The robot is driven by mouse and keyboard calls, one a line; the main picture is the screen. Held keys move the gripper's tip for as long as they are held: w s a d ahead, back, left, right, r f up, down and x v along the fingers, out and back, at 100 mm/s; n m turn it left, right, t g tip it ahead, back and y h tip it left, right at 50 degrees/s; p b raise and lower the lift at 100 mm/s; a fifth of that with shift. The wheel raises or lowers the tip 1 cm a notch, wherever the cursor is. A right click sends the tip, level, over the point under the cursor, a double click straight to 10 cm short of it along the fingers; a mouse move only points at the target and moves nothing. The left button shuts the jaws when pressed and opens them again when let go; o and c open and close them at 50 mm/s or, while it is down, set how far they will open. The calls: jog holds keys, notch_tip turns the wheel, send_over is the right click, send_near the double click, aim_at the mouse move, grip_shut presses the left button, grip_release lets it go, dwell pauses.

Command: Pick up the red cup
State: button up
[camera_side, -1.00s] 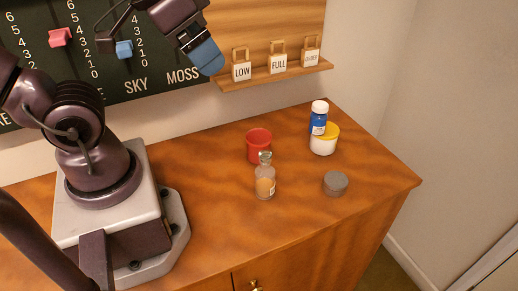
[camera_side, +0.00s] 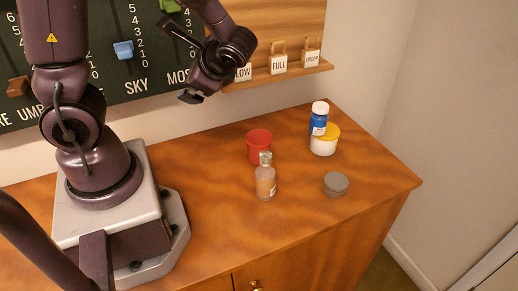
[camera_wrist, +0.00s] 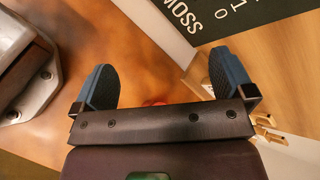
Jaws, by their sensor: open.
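The red cup (camera_side: 257,148) stands upright on the wooden cabinet top, behind a small glass bottle (camera_side: 264,180) that overlaps its lower front in the side view. In the wrist view only a small red patch (camera_wrist: 158,103) shows above the gripper's dark body, which hides the rest. My gripper (camera_wrist: 162,68) is open and empty, with its two blue-padded fingers wide apart. In the side view my wrist is up near the board, above and to the left of the cup and well apart from it. The fingers are not clear there.
A blue bottle with a white cap (camera_side: 319,118) and a white jar with a yellow lid (camera_side: 324,146) stand behind right of the cup. A grey round tin (camera_side: 336,184) lies front right. A shelf (camera_side: 290,73) with labelled tags and a slider board (camera_side: 110,88) are behind.

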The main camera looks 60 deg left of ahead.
notch_tip(320, 180, down, 3)
jog(key=w+a+m+t+y, duration=0.1)
jog(key=w+a+m+y, duration=0.1)
jog(key=w+m+y, duration=0.15)
jog(key=m+t+h, duration=0.5)
jog(key=m+t, duration=1.2)
jog(key=m, duration=0.3)
send_over(252, 151)
jog(key=shift+y, duration=0.25)
notch_tip(252, 151, down, 12)
jog(key=shift+w+a+f, duration=0.1)
notch_tip(252, 151, down, 2)
jog(key=shift+f, duration=0.15)
jog(key=f, duration=0.4)
jog(key=shift+w+a+f, duration=0.1)
jog(key=shift+w+f, duration=0.1)
jog(key=shift+f, duration=0.2)
jog(key=shift+w+a+r, duration=0.15)
jog(key=shift+w+a, duration=0.2)
jog(key=shift+w, duration=0.25)
jog(key=shift+w+a, duration=0.3)
jog(key=shift+w, duration=0.2)
jog(key=c, duration=1)
